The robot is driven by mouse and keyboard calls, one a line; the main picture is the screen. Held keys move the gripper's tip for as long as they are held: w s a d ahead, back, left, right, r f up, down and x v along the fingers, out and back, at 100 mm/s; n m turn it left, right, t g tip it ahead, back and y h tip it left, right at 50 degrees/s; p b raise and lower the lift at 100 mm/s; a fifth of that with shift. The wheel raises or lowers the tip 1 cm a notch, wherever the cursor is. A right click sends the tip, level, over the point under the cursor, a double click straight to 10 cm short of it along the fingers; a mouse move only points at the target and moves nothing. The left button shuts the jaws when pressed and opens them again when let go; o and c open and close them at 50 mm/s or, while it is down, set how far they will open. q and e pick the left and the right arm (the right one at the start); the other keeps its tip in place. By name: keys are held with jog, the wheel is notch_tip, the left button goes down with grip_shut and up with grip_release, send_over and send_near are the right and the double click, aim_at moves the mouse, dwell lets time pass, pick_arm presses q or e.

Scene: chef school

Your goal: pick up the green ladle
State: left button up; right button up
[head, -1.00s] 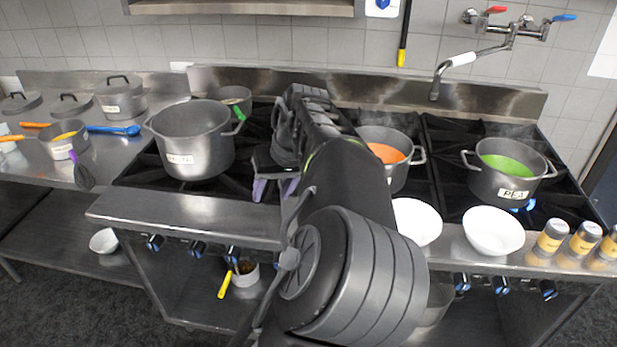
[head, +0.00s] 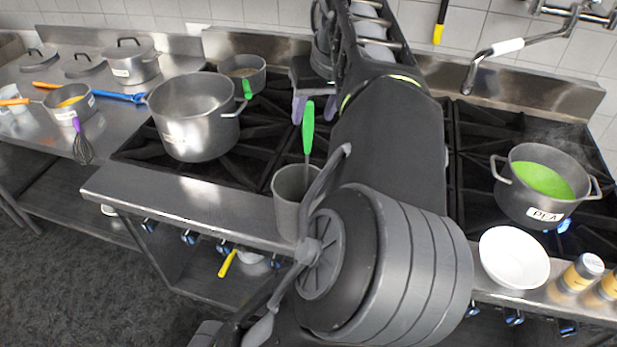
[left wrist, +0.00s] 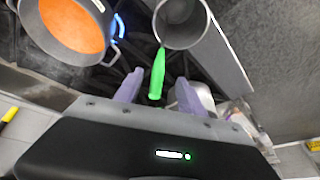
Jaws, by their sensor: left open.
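The green ladle (head: 308,128) stands handle-up in a grey metal canister (head: 288,186) on the stove's front ledge. Its bowl is hidden inside the canister. My left gripper (head: 314,108) is open, with its purple fingers close to the upper handle. In the left wrist view, the green ladle handle (left wrist: 157,72) lies between the two spread fingers of the left gripper (left wrist: 159,82), with no clear contact. The canister (left wrist: 181,22) is just beyond them. My right gripper is not in view.
A large grey pot (head: 193,115) and a small green-handled pan (head: 243,70) stand left of the canister. A pot of green soup (head: 545,183) and a white bowl (head: 514,257) are at the right. A pot of orange soup (left wrist: 75,28) shows in the left wrist view.

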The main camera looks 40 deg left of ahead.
aim_at(310, 127)
pick_arm(q)
jog(key=shift+x, duration=1.35)
jog(key=shift+f, duration=0.1)
jog(key=shift+a+f+p, duration=0.1)
jog(key=shift+f+p, duration=0.15)
jog(key=shift+p, duration=0.2)
jog(key=p+x, duration=0.1)
jog(key=x, duration=0.3)
jog(key=shift+w+f, duration=0.15)
jog(key=shift+f, duration=0.1)
jog(key=shift+c, duration=0.5)
grip_shut()
